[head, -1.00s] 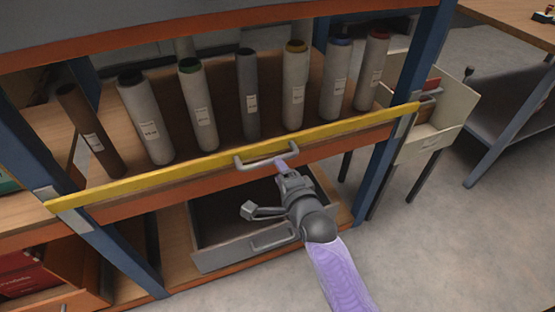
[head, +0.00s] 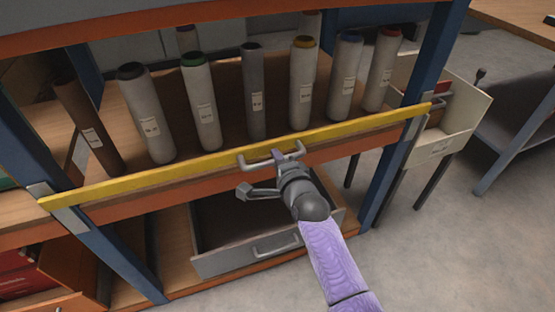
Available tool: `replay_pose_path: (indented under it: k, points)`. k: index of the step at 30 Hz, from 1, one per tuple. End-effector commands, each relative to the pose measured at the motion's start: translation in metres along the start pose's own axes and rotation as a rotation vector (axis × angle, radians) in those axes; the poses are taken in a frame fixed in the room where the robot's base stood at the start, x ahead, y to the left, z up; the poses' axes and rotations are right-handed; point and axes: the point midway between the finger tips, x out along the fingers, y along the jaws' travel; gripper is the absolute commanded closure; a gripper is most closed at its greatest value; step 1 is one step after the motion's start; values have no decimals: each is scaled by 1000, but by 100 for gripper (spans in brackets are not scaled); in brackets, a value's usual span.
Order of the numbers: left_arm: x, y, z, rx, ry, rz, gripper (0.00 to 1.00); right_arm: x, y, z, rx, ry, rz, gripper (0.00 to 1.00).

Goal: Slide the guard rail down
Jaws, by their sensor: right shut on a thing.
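The yellow guard rail (head: 165,174) runs across the front of the shelf in the head view, between two blue posts, just above the orange shelf edge. A grey bow handle (head: 258,166) is fixed at the rail's middle. My right gripper (head: 278,160) is at this handle, coming from the front below, and is shut on it. The fingertips are partly hidden at the handle. The rail ends sit at grey brackets on the left post (head: 58,207) and the right post (head: 418,122). My left gripper is not in view.
Several labelled tubes stand on the shelf behind the rail, such as a green-topped tube (head: 201,105). Below, a grey drawer (head: 230,262) is pulled out. A cream open drawer (head: 452,135) sticks out at the right. Floor at the lower right is clear.

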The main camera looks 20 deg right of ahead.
Motion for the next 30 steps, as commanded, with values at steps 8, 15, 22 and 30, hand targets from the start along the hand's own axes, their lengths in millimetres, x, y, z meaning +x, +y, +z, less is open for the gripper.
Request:
replay_pose_path:
  k: [8,15,22,30]
  points:
    - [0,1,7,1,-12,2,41,0,0,0,0,0,0,100]
    - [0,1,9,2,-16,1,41,0,0,0,0,0,0,100]
    - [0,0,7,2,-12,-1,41,0,0,0,0,0,0,100]
    - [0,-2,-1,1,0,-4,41,0,0,0,0,0,-1,100]
